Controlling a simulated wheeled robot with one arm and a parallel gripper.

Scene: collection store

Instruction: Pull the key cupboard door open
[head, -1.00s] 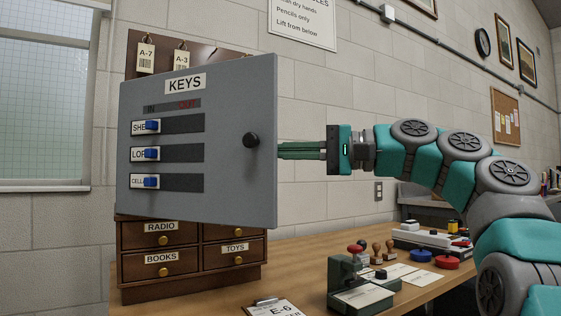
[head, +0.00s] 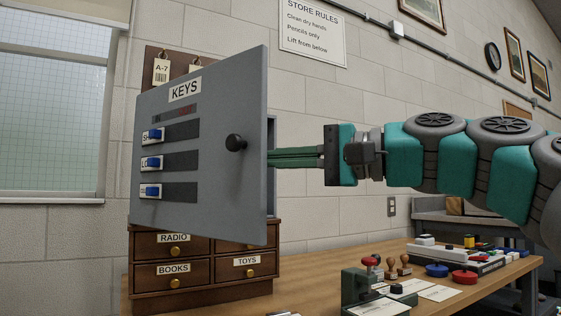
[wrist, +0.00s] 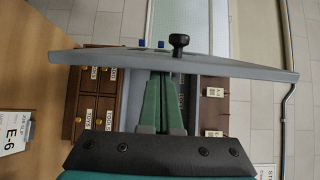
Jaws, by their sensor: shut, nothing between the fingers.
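The grey key cupboard door (head: 215,190) stands ajar in the head view, swung out at an angle. It carries a KEYS label, a black round knob (head: 235,142) near its free right edge, and several blue sliders. In the wrist view the door (wrist: 110,58) is seen nearly edge-on, with the knob (wrist: 179,42) on its far side. My gripper (wrist: 160,77) is shut and empty, its green fingers behind the door on its inner side. In the head view the door hides the fingertips. Contact with the door is not clear. Part of the cupboard body (head: 271,200) shows behind the free edge.
A wooden drawer unit (head: 205,288) stands below the cupboard on the wooden table (head: 320,290). A green stamping device (head: 362,290), stamps and ink pads (head: 465,277) lie to the right. A tag board (head: 152,85) is behind the door.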

